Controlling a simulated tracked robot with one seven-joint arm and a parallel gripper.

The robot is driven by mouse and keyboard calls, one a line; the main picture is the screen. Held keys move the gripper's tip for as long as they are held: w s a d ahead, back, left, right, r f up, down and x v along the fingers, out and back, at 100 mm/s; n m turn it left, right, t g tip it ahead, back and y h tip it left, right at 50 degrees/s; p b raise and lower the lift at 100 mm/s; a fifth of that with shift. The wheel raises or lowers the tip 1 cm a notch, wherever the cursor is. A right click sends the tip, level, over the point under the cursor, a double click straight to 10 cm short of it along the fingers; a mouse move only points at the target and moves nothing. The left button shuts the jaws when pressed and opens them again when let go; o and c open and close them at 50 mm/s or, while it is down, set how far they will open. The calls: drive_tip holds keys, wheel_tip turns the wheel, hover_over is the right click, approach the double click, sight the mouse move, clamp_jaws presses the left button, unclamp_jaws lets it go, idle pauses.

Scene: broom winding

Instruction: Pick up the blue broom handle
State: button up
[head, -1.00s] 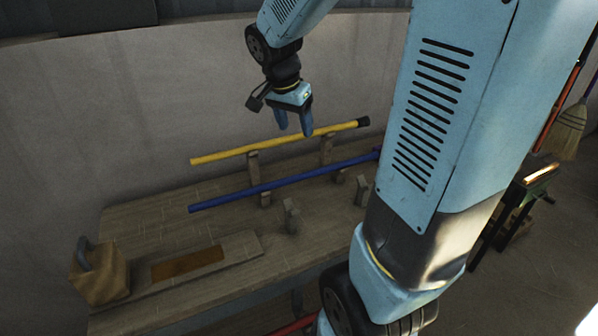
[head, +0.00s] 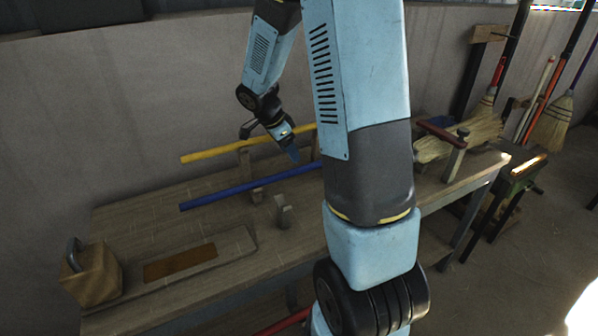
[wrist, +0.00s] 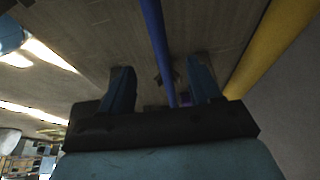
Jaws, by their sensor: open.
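The blue broom handle (head: 235,189) lies across wooden supports on the workbench in the head view. Its right part is hidden behind my arm. My gripper (head: 292,157) is just above the blue handle's right visible part, fingers pointing down. In the wrist view the blue handle (wrist: 156,45) runs lengthwise between the two fingers of my open gripper (wrist: 162,88), nearer the right finger. I cannot tell how far below the fingertips it lies. Nothing is held.
A yellow handle (head: 215,152) lies on supports behind the blue one, and beside the right finger in the wrist view (wrist: 275,40). A wooden block with a dark handle (head: 92,272) stands at the bench's left end. Brooms (head: 552,122) lean at the right.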

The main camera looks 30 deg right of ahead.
sight(298, 167)
drive_tip(key=shift+x, duration=4.2)
drive_tip(key=shift+c, duration=0.2)
clamp_jaws()
